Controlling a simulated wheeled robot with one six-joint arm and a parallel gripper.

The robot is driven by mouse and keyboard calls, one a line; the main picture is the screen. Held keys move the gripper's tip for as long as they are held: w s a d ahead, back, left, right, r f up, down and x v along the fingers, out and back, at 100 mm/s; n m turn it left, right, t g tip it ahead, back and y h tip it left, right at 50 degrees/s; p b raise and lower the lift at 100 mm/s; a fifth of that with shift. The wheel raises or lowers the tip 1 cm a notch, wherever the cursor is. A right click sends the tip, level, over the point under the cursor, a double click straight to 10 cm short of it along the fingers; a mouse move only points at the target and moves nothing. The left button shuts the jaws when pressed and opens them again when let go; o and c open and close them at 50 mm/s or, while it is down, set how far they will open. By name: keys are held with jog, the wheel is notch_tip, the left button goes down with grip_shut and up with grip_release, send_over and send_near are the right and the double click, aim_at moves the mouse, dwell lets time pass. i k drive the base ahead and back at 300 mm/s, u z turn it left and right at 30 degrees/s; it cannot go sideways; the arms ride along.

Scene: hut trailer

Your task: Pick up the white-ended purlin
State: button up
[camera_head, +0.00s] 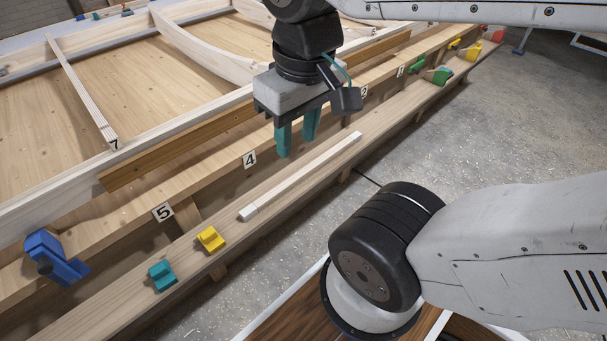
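The white-ended purlin (305,175) is a thin pale wooden stick with a white block-like near end (249,212). It lies on the lower front plank, running from the centre toward the upper right. My gripper (297,147) has two teal fingers pointing down, with a gap between them. It is open, and nothing shows between the fingers. In the picture it is above the purlin's middle and appears apart from it. How high it is over the stick is hard to tell.
A yellow clamp (210,239) and a teal clamp (162,275) sit on the same plank, left of the purlin. A blue clamp (52,258) is at far left. A brown beam (180,148) lies behind the gripper. Green clamps (440,75) stand farther right. Concrete floor lies right.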

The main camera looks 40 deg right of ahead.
aim_at(252, 210)
jog(key=z, duration=0.5)
jog(key=k, duration=0.6)
jog(key=z, duration=0.7)
jog(key=i, duration=1.25)
jog(key=u, duration=0.6)
